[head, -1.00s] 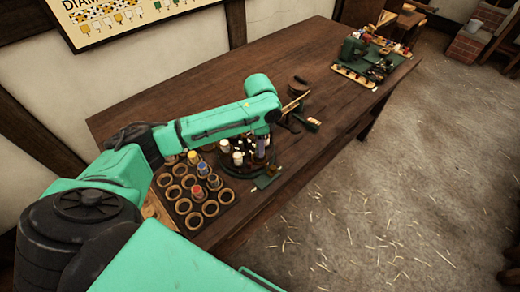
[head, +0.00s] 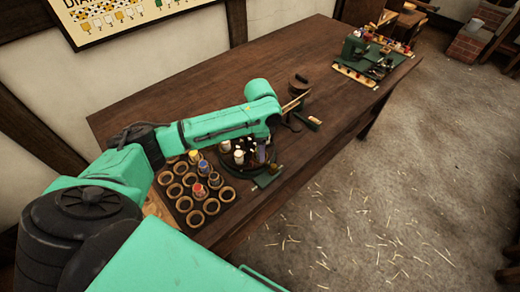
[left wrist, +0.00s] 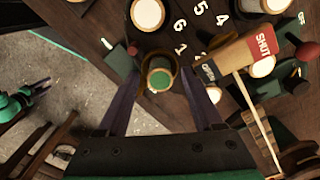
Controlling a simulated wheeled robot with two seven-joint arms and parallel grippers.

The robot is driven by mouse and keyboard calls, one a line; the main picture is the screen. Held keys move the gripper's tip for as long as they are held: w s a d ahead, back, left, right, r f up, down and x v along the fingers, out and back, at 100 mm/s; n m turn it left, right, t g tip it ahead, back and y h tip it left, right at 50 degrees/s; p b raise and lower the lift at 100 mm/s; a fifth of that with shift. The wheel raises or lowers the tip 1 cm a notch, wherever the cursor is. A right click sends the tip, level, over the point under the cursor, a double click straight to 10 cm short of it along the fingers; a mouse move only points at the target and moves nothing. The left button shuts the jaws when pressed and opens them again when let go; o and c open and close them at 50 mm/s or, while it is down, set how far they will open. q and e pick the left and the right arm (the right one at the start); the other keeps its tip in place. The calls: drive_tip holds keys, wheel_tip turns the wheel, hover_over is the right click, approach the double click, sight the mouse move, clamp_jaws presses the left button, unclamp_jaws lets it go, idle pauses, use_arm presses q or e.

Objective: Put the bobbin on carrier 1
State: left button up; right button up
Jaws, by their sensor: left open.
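In the left wrist view a bobbin with a green top (left wrist: 159,79) stands in a brown ring beside the printed number 1 on a dark disc. My left gripper (left wrist: 158,92) is open, with one purple finger on each side of the bobbin; I cannot tell whether either touches it. In the head view the left gripper (head: 262,153) is low over the round carrier disc (head: 232,170), and my arm hides part of the disc. White-topped bobbins (left wrist: 148,12) stand at other numbers around it. My right gripper is not in view.
A lever plate marked OPEN and SHUT (left wrist: 250,55) is close to the right finger. Rows of round wooden cups (head: 184,204) hold several coloured bobbins left of the disc. A lidded round pot (head: 298,84) stands behind. The table's middle is clear, and another green machine (head: 355,48) stands at the far end.

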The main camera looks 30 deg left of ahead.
use_arm(q)
wheel_tip(320, 180, up, 11)
drive_tip(key=shift+b, duration=0.45)
